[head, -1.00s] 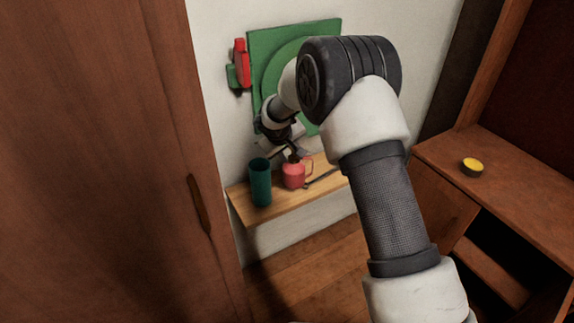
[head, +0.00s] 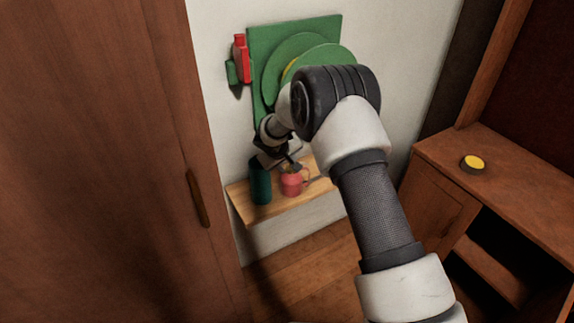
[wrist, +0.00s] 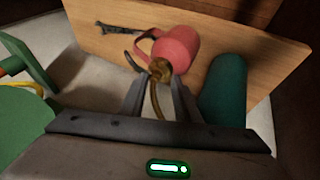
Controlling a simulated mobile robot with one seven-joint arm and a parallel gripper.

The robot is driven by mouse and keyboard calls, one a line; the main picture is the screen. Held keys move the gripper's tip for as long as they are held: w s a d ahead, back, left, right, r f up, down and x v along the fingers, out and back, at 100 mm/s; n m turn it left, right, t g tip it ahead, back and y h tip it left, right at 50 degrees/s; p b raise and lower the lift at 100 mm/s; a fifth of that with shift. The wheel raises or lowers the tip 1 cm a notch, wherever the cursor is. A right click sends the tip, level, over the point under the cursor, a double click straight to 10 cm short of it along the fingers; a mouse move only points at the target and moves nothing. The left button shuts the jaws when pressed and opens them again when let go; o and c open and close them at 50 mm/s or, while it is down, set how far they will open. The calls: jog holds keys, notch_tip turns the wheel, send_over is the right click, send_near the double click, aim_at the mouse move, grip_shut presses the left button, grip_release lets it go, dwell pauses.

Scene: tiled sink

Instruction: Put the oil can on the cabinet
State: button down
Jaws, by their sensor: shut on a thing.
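The oil can (head: 292,184) is red with a brass-coloured neck, a thin curved spout and a loop handle. It is at the small wooden wall shelf (head: 241,206); whether its base touches the board is hard to tell. My gripper (head: 285,166) comes down over its top. In the wrist view, the fingers (wrist: 160,90) are shut at the brass neck and spout of the oil can (wrist: 177,48). The cabinet (head: 520,187) is brown wood, stands at the right, and has an open compartment below its top.
A teal cup (head: 260,185) stands close left of the can and also shows in the wrist view (wrist: 224,90). A dark tool (wrist: 118,30) lies on the shelf. A yellow-and-black round object (head: 473,165) sits on the cabinet top. A tall wooden door (head: 100,160) fills the left.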

jog(key=shift+w, duration=0.1)
jog(key=shift+f, duration=0.1)
jog(key=c, duration=1.6)
grip_release()
jog(key=shift+a+r, duration=0.1)
jog(key=shift+r, duration=0.35)
jog(key=p+v, duration=0.1)
jog(key=v, duration=1)
jog(key=shift+s+r, duration=0.15)
jog(key=shift+s, duration=0.15)
